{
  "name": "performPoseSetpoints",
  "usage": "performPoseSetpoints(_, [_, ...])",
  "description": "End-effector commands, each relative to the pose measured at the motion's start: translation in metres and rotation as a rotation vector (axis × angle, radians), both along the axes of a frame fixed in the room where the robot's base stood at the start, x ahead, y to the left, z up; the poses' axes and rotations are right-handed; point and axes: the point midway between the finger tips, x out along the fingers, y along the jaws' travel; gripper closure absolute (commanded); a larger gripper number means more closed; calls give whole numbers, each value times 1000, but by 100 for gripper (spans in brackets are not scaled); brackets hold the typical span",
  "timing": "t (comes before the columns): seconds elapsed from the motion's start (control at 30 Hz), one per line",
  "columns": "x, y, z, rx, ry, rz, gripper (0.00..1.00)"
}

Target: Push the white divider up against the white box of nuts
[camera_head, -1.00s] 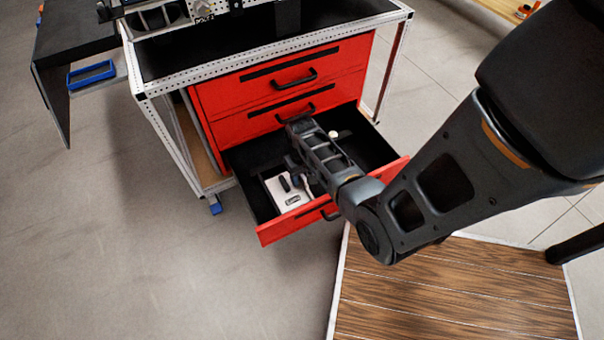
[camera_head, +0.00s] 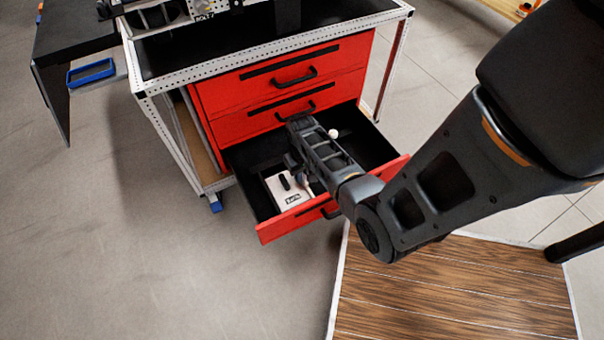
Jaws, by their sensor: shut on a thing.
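The white box (camera_head: 287,194), with a dark label on its front, stands in the front left of the open red drawer. A small dark upright piece shows in it. My gripper (camera_head: 304,178) points down into the drawer at the right of this box, mostly hidden by my forearm. It is shut on a pale piece (camera_head: 316,187), which seems to be the white divider. Only a small part of this piece shows, close to the box's right side. I cannot tell whether the two touch.
The open drawer (camera_head: 265,231) has black inner walls, and bare floor shows at its left. A small white ball-shaped thing (camera_head: 333,134) shows at the back right. Shut red drawers (camera_head: 235,88) are above. A blue tray (camera_head: 91,72) is at the far left.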

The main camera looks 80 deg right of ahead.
Motion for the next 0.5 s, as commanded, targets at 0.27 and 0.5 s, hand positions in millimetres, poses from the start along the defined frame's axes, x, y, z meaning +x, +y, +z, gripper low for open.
performPoseSetpoints(0.27, [0, 0, 0, 1, 1, 0, 100])
performPoseSetpoints(0.5, [1, 1, 0, 1, 1, 0, 74])
